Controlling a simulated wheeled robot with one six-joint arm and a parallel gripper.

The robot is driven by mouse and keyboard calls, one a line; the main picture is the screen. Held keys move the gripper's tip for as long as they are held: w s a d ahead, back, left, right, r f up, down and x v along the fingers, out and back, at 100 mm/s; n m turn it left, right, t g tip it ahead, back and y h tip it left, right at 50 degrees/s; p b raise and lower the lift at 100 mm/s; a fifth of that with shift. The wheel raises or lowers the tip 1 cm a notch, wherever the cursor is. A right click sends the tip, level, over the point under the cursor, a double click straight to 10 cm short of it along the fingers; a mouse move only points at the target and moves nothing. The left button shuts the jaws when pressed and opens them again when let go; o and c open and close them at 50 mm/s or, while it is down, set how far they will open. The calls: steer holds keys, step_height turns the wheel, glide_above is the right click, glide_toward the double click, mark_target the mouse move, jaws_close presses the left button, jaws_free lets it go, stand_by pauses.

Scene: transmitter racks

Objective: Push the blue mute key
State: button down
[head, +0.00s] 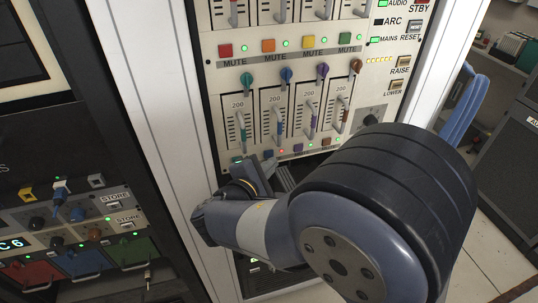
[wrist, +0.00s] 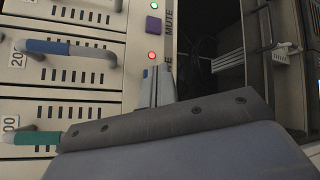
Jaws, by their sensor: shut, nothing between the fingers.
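The blue mute key (head: 268,154) is in the lower key row of the rack panel, between a teal key (head: 237,160) and a purple key (head: 297,148). My gripper (head: 272,168) is shut and empty, just below the blue key in the head view. In the wrist view the closed fingertips (wrist: 157,72) reach the spot below the purple key (wrist: 152,25) and a red lamp (wrist: 152,56), largely hiding the blue key. I cannot tell whether they touch or press it.
Modules with coloured handles, such as a blue handle (wrist: 62,48) and a teal handle (wrist: 38,138), stand close beside the key row. A dark opening (wrist: 205,50) lies right of the panel in the wrist view.

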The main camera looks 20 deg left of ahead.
stand_by(0.3)
steer(key=shift+w+a, duration=0.25)
steer(key=shift+w, duration=0.15)
stand_by(0.5)
steer(key=shift+b, duration=0.4)
steer(key=shift+s+d, duration=0.25)
steer(key=shift+s, duration=0.15)
steer(key=shift+s, duration=0.1)
steer(key=shift+s+d+b, duration=0.25)
steer(key=shift+s+d, duration=0.25)
steer(key=shift+s, duration=0.35)
steer(key=shift+s+d+b, duration=0.25)
steer(key=shift+s+d, duration=0.3)
steer(key=shift+s, duration=0.25)
steer(key=shift+s+d+b, duration=0.25)
steer(key=shift+s+d, duration=0.25)
steer(key=shift+s, duration=0.35)
steer(key=c, duration=2.2)
jaws_free()
